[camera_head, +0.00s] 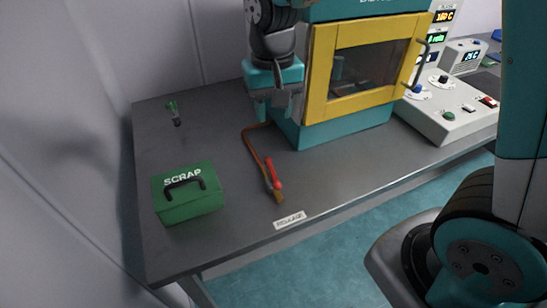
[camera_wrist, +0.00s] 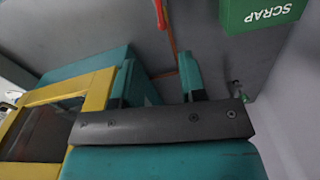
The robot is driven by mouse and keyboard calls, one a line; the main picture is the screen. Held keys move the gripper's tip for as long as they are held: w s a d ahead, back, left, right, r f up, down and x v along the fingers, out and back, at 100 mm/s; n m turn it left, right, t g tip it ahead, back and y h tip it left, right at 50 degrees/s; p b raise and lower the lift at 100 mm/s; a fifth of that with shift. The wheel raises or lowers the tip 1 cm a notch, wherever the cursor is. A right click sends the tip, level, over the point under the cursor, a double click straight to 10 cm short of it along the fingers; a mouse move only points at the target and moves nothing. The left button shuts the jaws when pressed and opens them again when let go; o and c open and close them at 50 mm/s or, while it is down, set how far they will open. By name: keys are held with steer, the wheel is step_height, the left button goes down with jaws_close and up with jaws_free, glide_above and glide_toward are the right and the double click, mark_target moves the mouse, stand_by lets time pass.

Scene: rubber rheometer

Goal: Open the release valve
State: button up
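The release valve is a brown pipe (camera_head: 250,140) with a red lever (camera_head: 271,172) lying along its front end on the grey table. In the wrist view the red lever (camera_wrist: 161,16) shows only in part at the top edge. My gripper (camera_head: 277,112) is above the back of the pipe, close to the left side of the teal machine. It is apart from the lever, which lies nearer the table's front edge. In the wrist view the two teal fingers (camera_wrist: 158,65) stand apart with nothing between them but table and pipe.
A teal machine with a yellow-framed door (camera_head: 319,85) stands right of my gripper. A green SCRAP box (camera_head: 190,205) is at the front left, and a small green-topped item (camera_head: 173,112) stands behind it. A control panel (camera_head: 450,110) is at the right. Table around the lever is clear.

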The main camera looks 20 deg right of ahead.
mark_target(272, 170)
steer(key=f, duration=0.8)
steer(key=f+p, duration=0.1)
steer(key=f, duration=0.8)
steer(key=shift+w+f, duration=0.2)
steer(key=shift+f, duration=0.05)
jaws_close()
